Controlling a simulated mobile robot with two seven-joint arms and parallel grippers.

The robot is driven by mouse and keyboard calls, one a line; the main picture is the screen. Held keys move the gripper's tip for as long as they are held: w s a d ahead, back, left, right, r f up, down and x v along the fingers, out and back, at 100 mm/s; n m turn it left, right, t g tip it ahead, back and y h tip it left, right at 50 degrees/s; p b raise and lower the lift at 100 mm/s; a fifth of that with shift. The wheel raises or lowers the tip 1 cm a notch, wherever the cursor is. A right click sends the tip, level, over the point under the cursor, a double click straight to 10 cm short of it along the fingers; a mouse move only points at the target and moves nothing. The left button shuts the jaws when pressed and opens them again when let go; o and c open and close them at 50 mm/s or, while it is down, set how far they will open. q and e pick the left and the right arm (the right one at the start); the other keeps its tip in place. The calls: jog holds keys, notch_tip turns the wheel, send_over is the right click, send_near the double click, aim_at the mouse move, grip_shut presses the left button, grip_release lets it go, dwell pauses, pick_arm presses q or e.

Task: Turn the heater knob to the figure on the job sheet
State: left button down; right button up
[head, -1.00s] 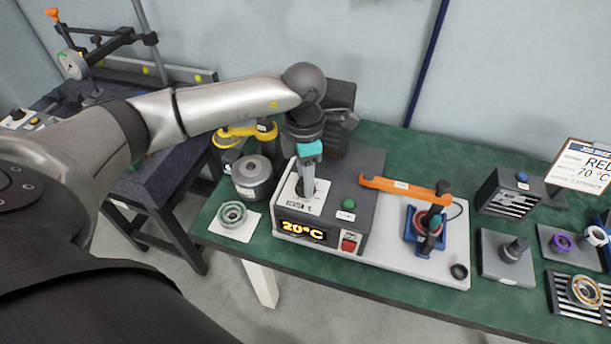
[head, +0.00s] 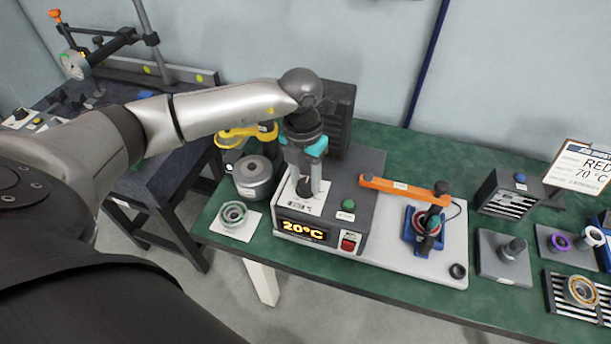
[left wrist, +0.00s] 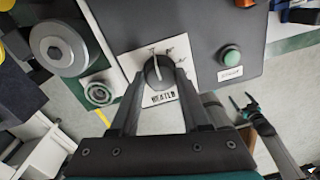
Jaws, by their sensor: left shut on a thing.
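The heater knob (left wrist: 157,72) is a dark round knob with a pale pointer line, on a white dial plate marked HEATER. My left gripper (head: 308,192) points down over the heater box (head: 374,165), its two fingers on either side of the knob and shut on it, as the left wrist view (left wrist: 160,85) also shows. The heater display (head: 302,230) reads 20°C. The job sheet (head: 584,168) on a clipboard at the right reads RED and 70 °C; its smaller lines are too small to read.
A green button (head: 348,204) and a red switch (head: 349,242) sit on the heater box. An orange lever (head: 400,188) lies to its right. A grey cylindrical pot (head: 253,177) and a metal ring (head: 233,213) stand close on the left. Several parts fill the bench's right end.

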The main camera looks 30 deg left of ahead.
aim_at(303, 181)
dwell(0.4)
pick_arm(q)
jog(key=shift+c, duration=1.9)
grip_release()
jog(key=shift+r, duration=0.15)
notch_tip(303, 181, up, 15)
jog(key=shift+a, duration=0.35)
